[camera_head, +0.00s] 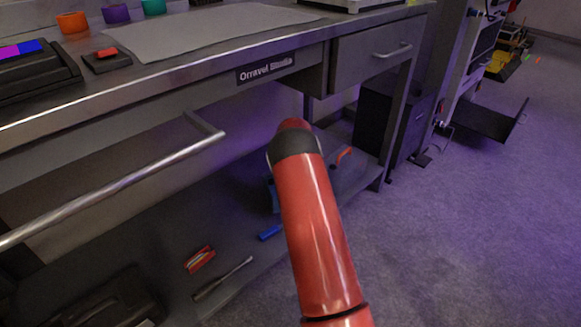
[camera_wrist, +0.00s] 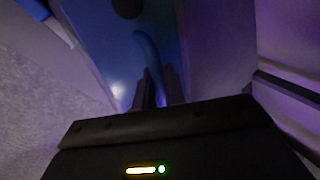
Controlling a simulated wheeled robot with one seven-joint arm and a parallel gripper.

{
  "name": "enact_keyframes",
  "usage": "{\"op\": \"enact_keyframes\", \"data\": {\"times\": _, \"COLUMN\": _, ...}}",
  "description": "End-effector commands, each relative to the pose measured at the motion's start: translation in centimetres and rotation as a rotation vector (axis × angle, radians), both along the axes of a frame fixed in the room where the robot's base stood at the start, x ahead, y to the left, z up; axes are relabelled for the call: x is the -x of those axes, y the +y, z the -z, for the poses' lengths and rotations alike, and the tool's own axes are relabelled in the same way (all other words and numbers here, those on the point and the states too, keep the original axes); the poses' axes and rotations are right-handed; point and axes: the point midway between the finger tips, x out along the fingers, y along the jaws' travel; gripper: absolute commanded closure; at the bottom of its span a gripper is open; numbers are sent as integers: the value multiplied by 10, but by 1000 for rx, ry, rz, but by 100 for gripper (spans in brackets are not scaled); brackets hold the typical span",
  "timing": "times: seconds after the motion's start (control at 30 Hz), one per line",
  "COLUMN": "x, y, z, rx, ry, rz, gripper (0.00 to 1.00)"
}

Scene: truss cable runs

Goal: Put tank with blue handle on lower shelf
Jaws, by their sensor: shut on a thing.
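In the wrist view, my gripper (camera_wrist: 160,88) is shut on the curved blue handle (camera_wrist: 146,45) of the tank. The tank (camera_wrist: 105,45) shows as a bluish flat face with a dark round spot near the top. In the head view, only a blue sliver of the tank (camera_head: 273,196) shows left of my red arm, under the table; my arm hides the rest and my gripper. The lower shelf (camera_head: 185,235) is a dark board beneath the table. Whether the tank touches the shelf is hidden.
On the shelf lie a red item (camera_head: 199,259), a screwdriver-like tool (camera_head: 222,278), a small blue object (camera_head: 270,232) and a dark case (camera_head: 112,300). An orange-red handle (camera_head: 343,156) shows right of my arm. The table edge and metal rail (camera_head: 110,188) are close above.

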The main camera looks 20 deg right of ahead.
Motion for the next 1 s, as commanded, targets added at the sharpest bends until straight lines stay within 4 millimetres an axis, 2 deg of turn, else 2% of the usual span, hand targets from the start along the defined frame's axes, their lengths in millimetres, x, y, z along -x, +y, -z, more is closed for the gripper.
{"op": "enact_keyframes", "data": {"times": 0.23, "x": -1, "y": 0, "z": 27, "rx": 1, "ry": -4, "rz": 0, "gripper": 100}}
{"op": "enact_keyframes", "data": {"times": 0.6, "x": -1, "y": -1, "z": 31, "rx": 2, "ry": -5, "rz": 0, "gripper": 100}}
{"op": "enact_keyframes", "data": {"times": 0.63, "x": 0, "y": 0, "z": 33, "rx": 0, "ry": 1, "rz": 0, "gripper": 84}}
{"op": "enact_keyframes", "data": {"times": 0.77, "x": 1, "y": 0, "z": 33, "rx": 0, "ry": 2, "rz": 0, "gripper": 67}}
{"op": "enact_keyframes", "data": {"times": 1.0, "x": 1, "y": 0, "z": 33, "rx": 0, "ry": 3, "rz": 0, "gripper": 66}}
